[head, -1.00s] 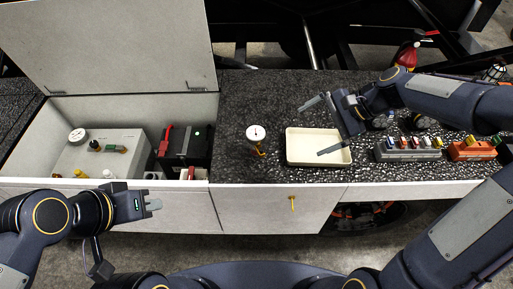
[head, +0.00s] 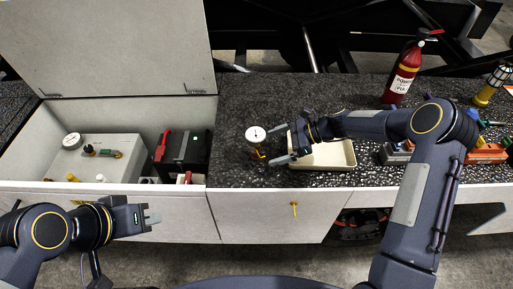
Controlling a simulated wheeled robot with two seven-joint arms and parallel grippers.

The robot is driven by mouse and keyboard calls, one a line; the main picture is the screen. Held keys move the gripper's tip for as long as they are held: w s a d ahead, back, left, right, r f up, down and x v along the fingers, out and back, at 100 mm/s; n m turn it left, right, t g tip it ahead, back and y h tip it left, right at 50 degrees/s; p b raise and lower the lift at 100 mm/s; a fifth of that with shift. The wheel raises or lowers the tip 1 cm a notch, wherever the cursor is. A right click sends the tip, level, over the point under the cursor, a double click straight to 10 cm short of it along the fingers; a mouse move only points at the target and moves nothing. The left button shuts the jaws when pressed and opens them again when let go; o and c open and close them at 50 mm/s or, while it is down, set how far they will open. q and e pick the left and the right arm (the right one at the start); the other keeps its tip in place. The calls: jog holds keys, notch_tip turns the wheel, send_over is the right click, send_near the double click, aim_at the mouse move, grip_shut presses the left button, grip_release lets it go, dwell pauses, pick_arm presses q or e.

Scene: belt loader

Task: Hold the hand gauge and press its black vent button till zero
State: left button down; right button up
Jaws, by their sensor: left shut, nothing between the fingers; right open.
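The hand gauge (head: 255,136) stands on the dark speckled counter, with a round white dial on top and a yellow-orange lower part. Its black vent button is too small to make out. My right gripper (head: 272,146) is open just right of the gauge, its two fingers pointing left toward it, with nothing between them that I can see. My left gripper (head: 152,218) is shut and empty in front of the white cabinet, below the open compartment and well away from the gauge.
A cream tray (head: 335,163) lies under and right of my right gripper. A red fire extinguisher (head: 402,75) stands at the back right. The open compartment at left holds a grey box (head: 95,160) with a dial and a black battery-like unit (head: 186,150). Counter left of the gauge is clear.

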aim_at(261, 151)
jog(key=shift+b+x, duration=0.95)
jog(key=shift+x, duration=2.05)
jog(key=c, duration=1)
jog(key=shift+o, duration=0.2)
